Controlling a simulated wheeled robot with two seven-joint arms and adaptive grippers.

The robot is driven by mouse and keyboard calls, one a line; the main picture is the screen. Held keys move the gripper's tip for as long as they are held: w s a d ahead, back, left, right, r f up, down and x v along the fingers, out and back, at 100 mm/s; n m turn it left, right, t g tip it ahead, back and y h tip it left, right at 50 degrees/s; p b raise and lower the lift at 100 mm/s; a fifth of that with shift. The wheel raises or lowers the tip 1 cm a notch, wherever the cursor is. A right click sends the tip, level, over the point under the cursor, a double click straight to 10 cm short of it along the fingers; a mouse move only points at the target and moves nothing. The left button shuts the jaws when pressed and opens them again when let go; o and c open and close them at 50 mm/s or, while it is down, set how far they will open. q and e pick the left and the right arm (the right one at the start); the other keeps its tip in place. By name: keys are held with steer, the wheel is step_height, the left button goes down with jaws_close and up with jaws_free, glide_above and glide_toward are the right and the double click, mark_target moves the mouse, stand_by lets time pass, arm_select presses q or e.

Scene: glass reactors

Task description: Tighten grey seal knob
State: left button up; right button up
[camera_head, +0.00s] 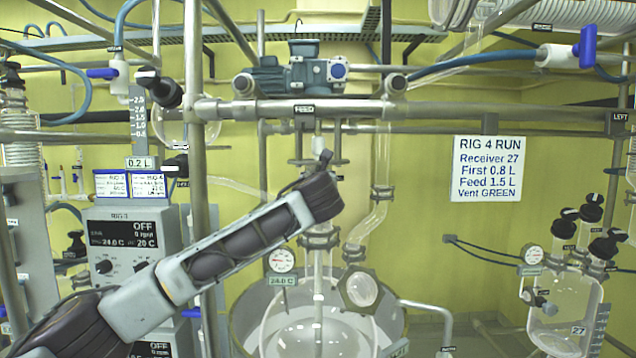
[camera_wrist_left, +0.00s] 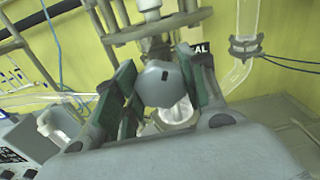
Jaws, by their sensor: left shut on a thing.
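The grey seal knob (camera_wrist_left: 156,92), a faceted grey piece with a short dark mark on its face, is in the middle of the left wrist view. My left gripper (camera_wrist_left: 160,78) has its green-padded fingers on both sides of it and is shut on it. A dark label ending in "AL" is partly hidden behind the right finger. In the head view my left arm reaches in from the lower left. Its gripper end (camera_head: 322,160) is at the shaft above the glass reactor (camera_head: 320,330). The knob is hidden there behind my wrist. My right gripper is not in view.
A motor (camera_head: 300,75) and the "FEED" pipe rail (camera_head: 440,108) run above my arm. A glass side tube (camera_head: 375,215) and a gauge (camera_head: 281,261) are close by. A sign (camera_head: 489,182) hangs on the wall. Receiver 27 (camera_head: 565,315) stands at right.

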arm_select(q)
steer(key=m, duration=0.6)
steer(key=shift+d+f+m, duration=0.1)
steer(key=shift+f+m, duration=0.2)
steer(key=m, duration=0.5)
steer(key=shift+f+m, duration=0.1)
steer(key=shift+m, duration=0.2)
steer(key=shift+d, duration=0.1)
steer(key=o, duration=1)
steer(key=shift+o, duration=0.2)
steer(key=shift+r, duration=0.2)
steer(key=shift+s, duration=0.1)
